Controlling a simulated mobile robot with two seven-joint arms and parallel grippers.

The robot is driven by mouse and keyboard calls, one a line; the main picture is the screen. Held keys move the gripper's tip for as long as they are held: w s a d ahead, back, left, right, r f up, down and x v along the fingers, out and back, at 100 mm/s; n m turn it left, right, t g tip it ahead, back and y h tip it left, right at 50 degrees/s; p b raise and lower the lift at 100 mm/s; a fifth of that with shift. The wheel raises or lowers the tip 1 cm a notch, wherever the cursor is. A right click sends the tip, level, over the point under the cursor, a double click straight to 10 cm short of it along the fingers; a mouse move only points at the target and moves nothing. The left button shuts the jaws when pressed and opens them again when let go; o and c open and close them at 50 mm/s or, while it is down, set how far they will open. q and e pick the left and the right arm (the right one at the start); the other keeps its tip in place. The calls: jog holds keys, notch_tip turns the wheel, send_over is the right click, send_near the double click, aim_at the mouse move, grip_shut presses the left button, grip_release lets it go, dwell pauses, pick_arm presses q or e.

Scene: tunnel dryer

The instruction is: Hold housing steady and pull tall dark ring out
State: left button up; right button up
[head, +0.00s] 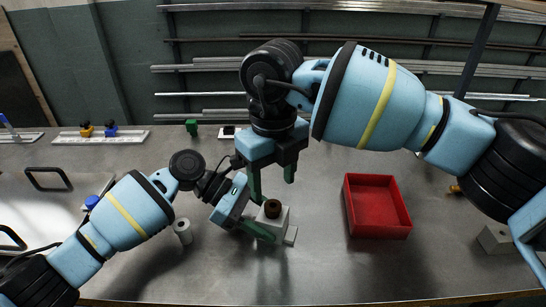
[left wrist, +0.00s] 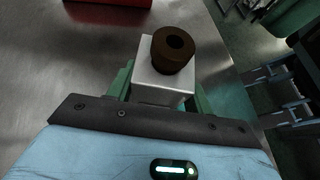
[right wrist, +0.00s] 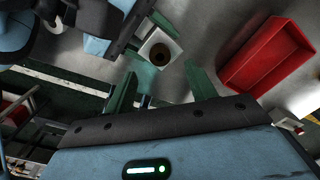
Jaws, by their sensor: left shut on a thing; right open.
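The housing (head: 271,224) is a pale, square block standing on the metal bench in the head view. The tall dark ring (head: 273,206) is brown with a hole in its top and sticks up out of the housing. My left gripper (head: 262,217) is shut on the housing, with a green finger on each side; the housing (left wrist: 158,86) and ring (left wrist: 173,50) show large in the left wrist view. My right gripper (head: 272,181) is open and empty, fingers pointing down, above the housing and ring. The ring (right wrist: 160,55) lies beyond its fingertips in the right wrist view.
A red open bin (head: 378,231) stands to the right of the housing and looks empty. A pale cylinder (head: 182,231) stands left, near my left arm. A grey block (head: 495,240) lies far right. A small green block (head: 191,127) is at the back. The front bench is clear.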

aim_at(273, 205)
pick_arm(q)
jog(key=shift+s+f, duration=0.1)
jog(key=shift+f, duration=0.15)
pick_arm(e)
jog(key=shift+f, duration=2.95)
jog(key=shift+c, duration=0.5)
grip_shut()
jog(key=shift+r, duration=0.9)
jog(key=shift+r, duration=1.2)
jog(key=shift+r, duration=0.1)
jog(key=shift+r, duration=1.6)
